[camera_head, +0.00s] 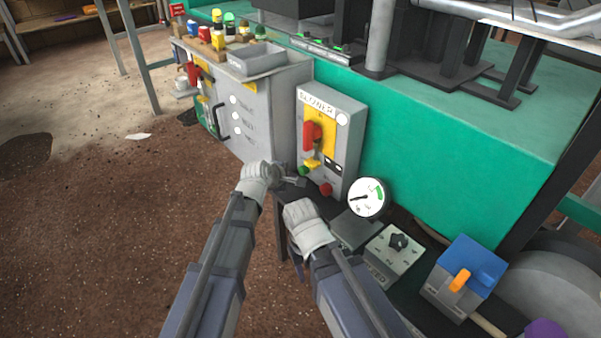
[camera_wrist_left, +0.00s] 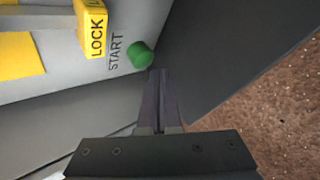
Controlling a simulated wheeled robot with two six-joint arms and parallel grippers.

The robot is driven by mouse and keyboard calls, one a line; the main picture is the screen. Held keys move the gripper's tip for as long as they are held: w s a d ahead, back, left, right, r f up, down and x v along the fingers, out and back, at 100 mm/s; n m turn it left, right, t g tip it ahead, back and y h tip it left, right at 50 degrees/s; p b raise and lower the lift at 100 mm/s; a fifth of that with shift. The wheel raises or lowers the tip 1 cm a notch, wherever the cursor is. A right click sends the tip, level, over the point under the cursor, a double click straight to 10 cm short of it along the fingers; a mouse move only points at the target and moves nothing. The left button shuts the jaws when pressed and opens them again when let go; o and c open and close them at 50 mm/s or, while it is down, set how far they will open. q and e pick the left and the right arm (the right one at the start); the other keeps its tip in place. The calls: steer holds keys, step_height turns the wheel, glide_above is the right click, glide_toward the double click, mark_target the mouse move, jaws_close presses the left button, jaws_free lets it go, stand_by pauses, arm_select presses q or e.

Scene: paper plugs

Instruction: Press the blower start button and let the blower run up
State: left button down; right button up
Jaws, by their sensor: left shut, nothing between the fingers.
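The grey blower box (camera_head: 348,133) has a yellow plate with a red handle (camera_head: 312,134) and a yellow lock tab (camera_head: 312,163). The green start button (camera_head: 303,171) is low on its face, with a red button (camera_head: 326,190) to its right. My left gripper (camera_head: 299,182) is shut and empty, its tips just below the start button. In the left wrist view the tips (camera_wrist_left: 157,73) lie right beside the green button (camera_wrist_left: 141,55); I cannot tell whether they touch. My right wrist (camera_head: 305,222) shows, but its fingers are not clear.
A round white gauge (camera_head: 367,198) stands right of the blower box. A grey knob box (camera_head: 394,252) and a blue-topped box with an orange lever (camera_head: 466,275) are further right. A grey cabinet (camera_head: 250,110) adjoins on the left. Open brown floor lies at the left.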

arm_select(q)
steer(key=shift+w+d, duration=0.1)
steer(key=shift+w+d, duration=0.15)
steer(key=shift+d, duration=0.1)
steer(key=shift+w+d, duration=0.3)
steer(key=shift+d, duration=0.1)
stand_by(0.8)
steer(key=shift+s+a, duration=0.1)
stand_by(0.4)
steer(key=shift+s+a, duration=0.45)
steer(key=shift+a, duration=0.2)
steer(key=shift+s+a, duration=0.75)
steer(key=shift+a, duration=0.3)
steer(key=shift+s+a, duration=0.75)
steer(key=shift+a, duration=0.25)
